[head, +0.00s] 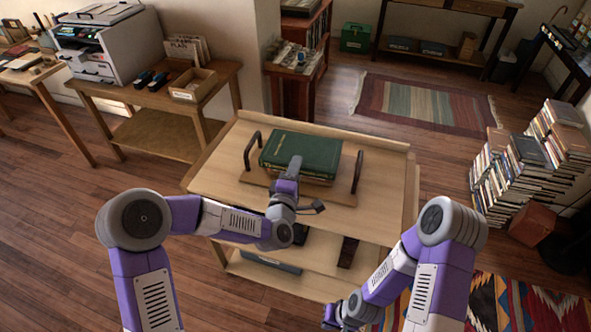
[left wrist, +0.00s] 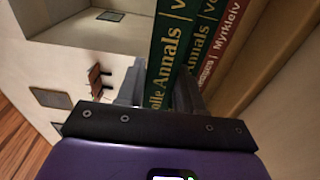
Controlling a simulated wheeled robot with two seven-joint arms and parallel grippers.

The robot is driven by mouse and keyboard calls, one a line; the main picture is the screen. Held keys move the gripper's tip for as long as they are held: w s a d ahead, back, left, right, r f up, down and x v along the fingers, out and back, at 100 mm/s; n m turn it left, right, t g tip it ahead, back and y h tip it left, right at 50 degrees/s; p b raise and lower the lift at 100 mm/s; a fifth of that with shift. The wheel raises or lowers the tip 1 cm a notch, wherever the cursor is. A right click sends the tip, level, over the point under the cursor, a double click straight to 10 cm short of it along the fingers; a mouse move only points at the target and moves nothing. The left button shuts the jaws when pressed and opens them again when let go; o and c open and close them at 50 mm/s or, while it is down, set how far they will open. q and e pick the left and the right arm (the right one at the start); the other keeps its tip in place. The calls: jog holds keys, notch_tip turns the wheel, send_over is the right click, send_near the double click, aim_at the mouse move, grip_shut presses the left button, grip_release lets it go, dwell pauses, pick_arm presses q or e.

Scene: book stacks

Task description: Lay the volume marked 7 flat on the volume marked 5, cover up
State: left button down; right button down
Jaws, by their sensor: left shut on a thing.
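A dark green book (head: 301,153) lies flat, cover up, on top of a small stack on the wooden trolley. My left gripper (head: 293,165) is at the stack's near edge. In the left wrist view my left gripper (left wrist: 160,92) is shut on the spine of the top green volume (left wrist: 168,45), lettered "Annals". A second green "Annals" volume (left wrist: 205,42) and a red volume (left wrist: 232,35) lie directly against it in the stack. The volume numbers are cut off, so I cannot tell 7 from 5. My right gripper (head: 340,314) is low near the bottom edge; its fingers are unclear.
The stack sits on a wooden tray (head: 335,196) with two dark upright handles (head: 357,172). The trolley top (head: 225,165) is bare around it. Dark items lie on its lower shelf. Floor book piles (head: 525,165) stand at right, a printer table (head: 150,95) at left.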

pick_arm(q)
jog(key=shift+f, duration=0.1)
dwell(0.5)
jog(key=c, duration=0.7)
grip_release()
jog(key=shift+f, duration=0.1)
jog(key=shift+o, duration=0.3)
jog(key=shift+f, duration=0.15)
jog(key=shift+v, duration=3.55)
jog(key=shift+a, duration=0.1)
jog(key=shift+c, duration=0.4)
grip_shut()
jog(key=shift+w+a, duration=0.1)
